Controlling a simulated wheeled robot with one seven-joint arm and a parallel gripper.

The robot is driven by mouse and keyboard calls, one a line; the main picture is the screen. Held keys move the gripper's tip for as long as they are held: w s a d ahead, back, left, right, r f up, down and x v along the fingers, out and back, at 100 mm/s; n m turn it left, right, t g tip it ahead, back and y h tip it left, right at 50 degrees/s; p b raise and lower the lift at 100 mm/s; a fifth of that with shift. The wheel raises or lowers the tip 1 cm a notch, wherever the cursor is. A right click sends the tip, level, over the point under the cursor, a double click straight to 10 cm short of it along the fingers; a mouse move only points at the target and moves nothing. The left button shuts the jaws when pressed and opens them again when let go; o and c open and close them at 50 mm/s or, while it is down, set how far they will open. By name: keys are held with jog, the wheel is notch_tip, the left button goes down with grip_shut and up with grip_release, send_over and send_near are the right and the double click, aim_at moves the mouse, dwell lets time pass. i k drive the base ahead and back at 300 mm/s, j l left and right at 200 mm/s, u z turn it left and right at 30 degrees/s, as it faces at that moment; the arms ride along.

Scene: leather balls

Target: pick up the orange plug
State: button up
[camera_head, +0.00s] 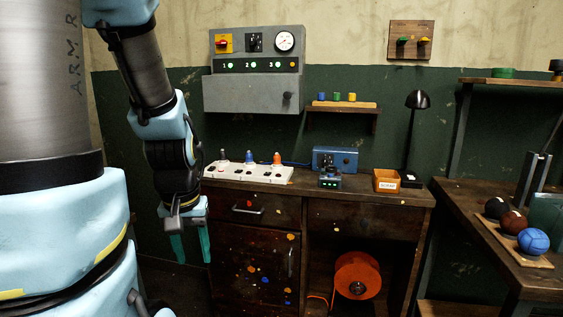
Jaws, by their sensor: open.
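The orange plug (277,158) stands upright at the right part of a white power strip (270,178) on the wooden workbench.
A blue box (336,159), a small dark device (330,178), an orange bin (387,180) and a black lamp (417,100) stand right of the strip. A grey control panel (252,95) hangs above. Balls, one blue (533,241), lie on the right table.

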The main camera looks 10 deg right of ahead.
aim_at(277, 158)
jog(key=i+l, duration=0.2)
jog(key=l, duration=0.15)
jog(key=i+l+u, duration=0.1)
jog(key=i+l, duration=0.35)
jog(key=l, duration=0.25)
jog(key=i+l+u, duration=0.1)
jog(key=l, duration=0.25)
jog(key=i+l, duration=0.3)
